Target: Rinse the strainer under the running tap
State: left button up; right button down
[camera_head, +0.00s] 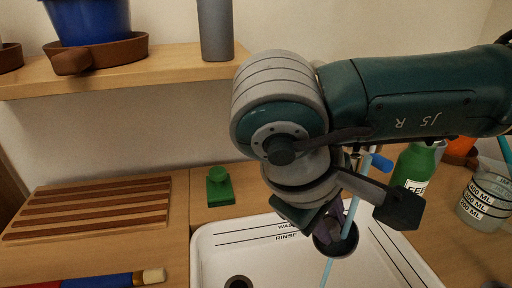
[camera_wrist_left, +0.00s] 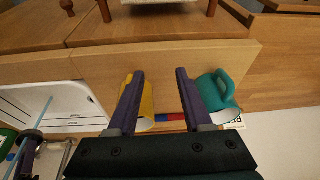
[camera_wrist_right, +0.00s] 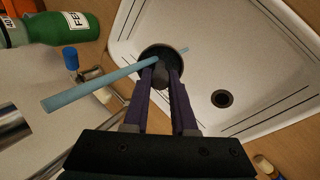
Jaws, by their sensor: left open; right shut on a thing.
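My right gripper (camera_head: 324,230) is shut on the strainer (camera_head: 347,244), a small dark round bowl held over the white sink (camera_head: 205,250). The gripper's fingers partly hide it. In the right wrist view the strainer (camera_wrist_right: 147,54) is beyond the purple fingertips (camera_wrist_right: 160,72). A light blue water stream (camera_head: 352,212) comes down from the tap, crosses the strainer's bowl and shows again below it. The stream also shows in the right wrist view (camera_wrist_right: 95,90). The blue-ended tap (camera_head: 380,163) is partly hidden by my right arm. My left gripper (camera_wrist_left: 159,73) is open and empty.
A green bottle (camera_head: 413,168) and a measuring jug (camera_head: 487,200) stand right of the sink. A slatted board (camera_head: 90,207) and a green block (camera_head: 220,190) are left. A yellow cup (camera_wrist_left: 147,105) and teal mug (camera_wrist_left: 217,90) are near my left fingers. A shelf is above.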

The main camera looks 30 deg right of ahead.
jog(key=shift+s, duration=0.4)
jog(key=shift+w, duration=0.1)
jog(key=shift+w+b, duration=0.4)
jog(key=shift+w, duration=0.1)
jog(key=shift+a, duration=0.1)
jog(key=shift+s+a, duration=0.2)
jog(key=shift+a, duration=1.1)
jog(key=a, duration=0.2)
jog(key=s+a+b, duration=0.1)
jog(key=a, duration=0.2)
jog(key=shift+a, duration=0.1)
